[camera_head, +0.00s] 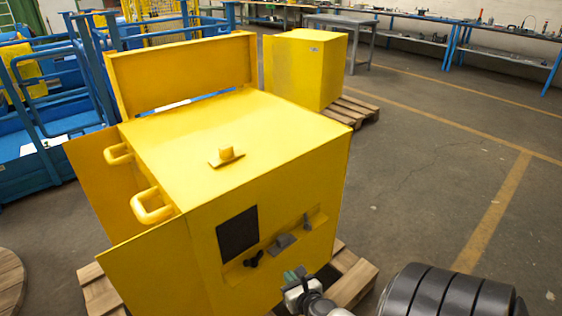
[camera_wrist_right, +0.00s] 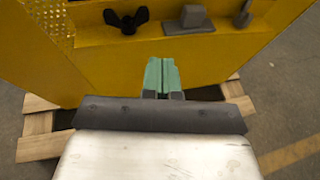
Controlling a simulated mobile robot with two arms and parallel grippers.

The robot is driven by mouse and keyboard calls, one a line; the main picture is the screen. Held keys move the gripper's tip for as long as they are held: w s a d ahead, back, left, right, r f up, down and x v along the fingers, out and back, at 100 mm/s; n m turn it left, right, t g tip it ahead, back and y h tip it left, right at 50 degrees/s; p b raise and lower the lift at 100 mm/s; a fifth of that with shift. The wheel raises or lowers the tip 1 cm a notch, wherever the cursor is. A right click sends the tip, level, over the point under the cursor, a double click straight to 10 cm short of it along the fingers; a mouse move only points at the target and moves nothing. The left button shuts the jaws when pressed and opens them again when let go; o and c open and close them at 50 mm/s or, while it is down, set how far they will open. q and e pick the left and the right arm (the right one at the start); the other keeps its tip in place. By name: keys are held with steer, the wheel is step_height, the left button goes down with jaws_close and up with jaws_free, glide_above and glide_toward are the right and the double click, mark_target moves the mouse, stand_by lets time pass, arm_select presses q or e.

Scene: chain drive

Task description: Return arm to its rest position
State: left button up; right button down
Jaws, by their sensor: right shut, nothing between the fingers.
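My right gripper (camera_head: 291,274) is low in front of the yellow machine housing (camera_head: 235,140) in the head view. In the right wrist view its green fingers (camera_wrist_right: 162,74) are together with nothing between them. They point towards the housing's front, just below a recessed ledge (camera_wrist_right: 170,42). On the ledge are a black wing-shaped knob (camera_wrist_right: 126,20), a grey block (camera_wrist_right: 190,19) and a small grey lever (camera_wrist_right: 243,15). The fingers look apart from these parts, but their exact distance to the housing cannot be told. My left gripper is not in view.
The housing stands on a wooden pallet (camera_head: 352,281), with two yellow handles and a raised lid (camera_head: 185,72). Another yellow box (camera_head: 305,68) on a pallet stands behind. Blue metal frames (camera_head: 40,110) are at left. Open floor (camera_head: 430,150) lies to the right, with workbenches (camera_head: 430,40) far back.

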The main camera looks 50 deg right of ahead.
steer(key=s+a+f+n+g+y+p, duration=0.25)
steer(key=s+a+f+n, duration=0.35)
steer(key=f+n, duration=0.4)
steer(key=s+a+f+n+g+y+p, duration=0.1)
steer(key=s+a+f+n+g+y, duration=0.2)
steer(key=s+a+f+n, duration=0.65)
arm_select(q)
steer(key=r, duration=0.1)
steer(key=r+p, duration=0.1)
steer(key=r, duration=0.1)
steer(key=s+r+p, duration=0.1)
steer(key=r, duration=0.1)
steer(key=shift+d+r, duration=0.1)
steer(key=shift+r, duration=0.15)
arm_select(e)
steer(key=s+a+f+n+g, duration=0.1)
steer(key=s+f+n+g, duration=0.2)
steer(key=s+n, duration=0.4)
steer(key=s+a+f+n+g, duration=0.1)
steer(key=s+f+n+g, duration=0.3)
steer(key=n, duration=1.2)
steer(key=s, duration=0.4)
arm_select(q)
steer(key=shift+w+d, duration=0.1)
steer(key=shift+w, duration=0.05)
arm_select(e)
steer(key=shift+s, duration=0.15)
